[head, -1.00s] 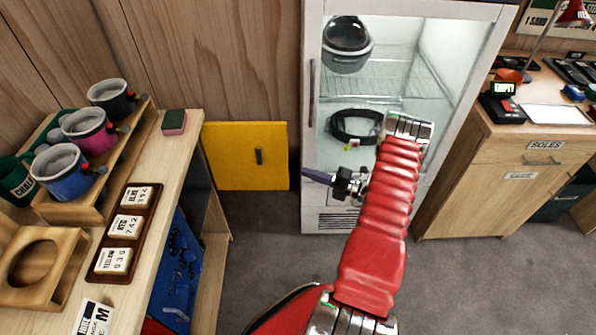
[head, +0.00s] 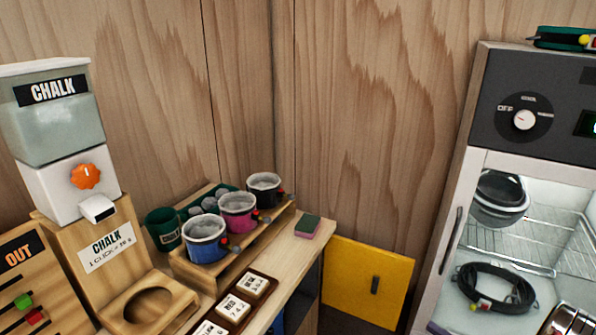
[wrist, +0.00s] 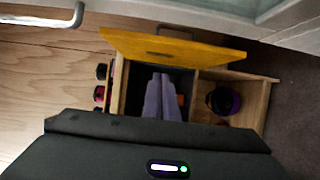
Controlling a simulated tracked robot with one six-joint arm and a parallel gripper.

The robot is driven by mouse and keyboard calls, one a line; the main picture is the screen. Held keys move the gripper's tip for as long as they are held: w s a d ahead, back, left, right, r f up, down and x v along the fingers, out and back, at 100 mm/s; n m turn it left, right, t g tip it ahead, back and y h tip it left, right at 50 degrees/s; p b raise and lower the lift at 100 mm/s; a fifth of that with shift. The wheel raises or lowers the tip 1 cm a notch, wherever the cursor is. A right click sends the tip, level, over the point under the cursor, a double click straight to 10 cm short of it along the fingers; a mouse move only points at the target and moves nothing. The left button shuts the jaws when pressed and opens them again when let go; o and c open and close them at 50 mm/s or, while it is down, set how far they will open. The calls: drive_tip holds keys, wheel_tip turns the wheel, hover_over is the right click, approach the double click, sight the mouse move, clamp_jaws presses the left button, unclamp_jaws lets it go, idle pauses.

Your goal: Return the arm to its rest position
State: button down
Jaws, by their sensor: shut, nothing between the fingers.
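My gripper (wrist: 163,98) shows in the wrist view as two purple fingers lying together, shut and empty. Behind them is a wooden cabinet (wrist: 262,105) with its yellow door (wrist: 185,47) swung open. The fingers point toward the cabinet's dark interior and look clear of it, though the exact distance is hard to tell. In the head view the gripper is out of frame.
In the head view, a chalk dispenser (head: 50,120) and a rack with blue (head: 205,240), pink (head: 238,212) and black (head: 264,188) chalk pots stand on the counter at left. The yellow door (head: 368,282) stands between counter and glass-door cabinet.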

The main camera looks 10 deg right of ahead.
drive_tip(key=s+a+f+n+g+y, duration=0.2)
drive_tip(key=s+a+f+n+g, duration=0.2)
drive_tip(key=a+n, duration=0.3)
drive_tip(key=s+a+r+n+g, duration=0.5)
drive_tip(key=a+r+n+g, duration=0.3)
drive_tip(key=n, duration=0.7)
drive_tip(key=s+a+r+n+h, duration=0.2)
drive_tip(key=a+r+n, duration=0.5)
drive_tip(key=r, duration=0.4)
drive_tip(key=s+a+r+n+t+h, duration=0.1)
drive_tip(key=s+a+r+n+h, duration=0.2)
drive_tip(key=a+r+n, duration=0.4)
drive_tip(key=s+a+r+n+h, duration=0.3)
drive_tip(key=a+r+n+h, duration=0.2)
drive_tip(key=a+r+n, duration=0.3)
wheel_tip(320, 180, up, 8)
drive_tip(key=n, duration=0.4)
drive_tip(key=shift+s+f+t, duration=0.25)
drive_tip(key=shift+t, duration=0.05)
